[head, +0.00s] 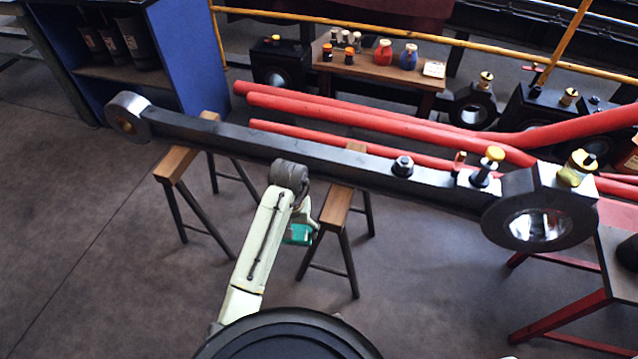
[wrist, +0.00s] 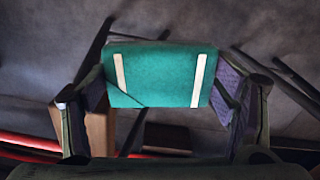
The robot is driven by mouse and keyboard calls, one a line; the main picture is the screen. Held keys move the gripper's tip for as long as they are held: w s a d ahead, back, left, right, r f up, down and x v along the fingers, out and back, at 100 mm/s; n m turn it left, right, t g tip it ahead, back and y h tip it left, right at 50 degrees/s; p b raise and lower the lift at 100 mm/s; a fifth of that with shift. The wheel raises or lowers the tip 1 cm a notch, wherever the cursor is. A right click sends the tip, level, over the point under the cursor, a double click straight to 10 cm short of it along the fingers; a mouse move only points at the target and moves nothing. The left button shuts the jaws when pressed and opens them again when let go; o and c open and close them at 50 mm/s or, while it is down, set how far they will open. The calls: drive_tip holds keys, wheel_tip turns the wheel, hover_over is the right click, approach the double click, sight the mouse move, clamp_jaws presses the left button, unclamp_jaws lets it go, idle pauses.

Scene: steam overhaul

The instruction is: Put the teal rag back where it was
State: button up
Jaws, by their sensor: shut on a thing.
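The teal rag (wrist: 150,80) is a folded block with two pale stripes. It sits between the two finger pads of my gripper (wrist: 162,92) in the wrist view, and the gripper is shut on it. In the head view a small part of the teal rag (head: 298,235) shows below my wrist, above the floor and in front of the dark rod. My arm hides most of the gripper there.
A long dark rod (head: 345,165) lies across two wooden-topped trestles (head: 176,164), (head: 337,207). Yellow-capped fittings stand near its right end. Red pipes (head: 380,122) run behind it. A low wooden bench (head: 375,72) holds bottles. A blue cabinet (head: 190,60) stands left. The left floor is clear.

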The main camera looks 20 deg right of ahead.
drive_tip(key=shift+o, duration=0.2)
drive_tip(key=a+f+n, duration=0.4)
drive_tip(key=a+f, duration=0.2)
drive_tip(key=f, duration=0.1)
drive_tip(key=shift+a+f, duration=0.25)
drive_tip(key=shift+a, duration=0.1)
drive_tip(key=shift+w+d+r, duration=0.4)
drive_tip(key=shift+w+r, duration=0.15)
drive_tip(key=shift+w, duration=0.15)
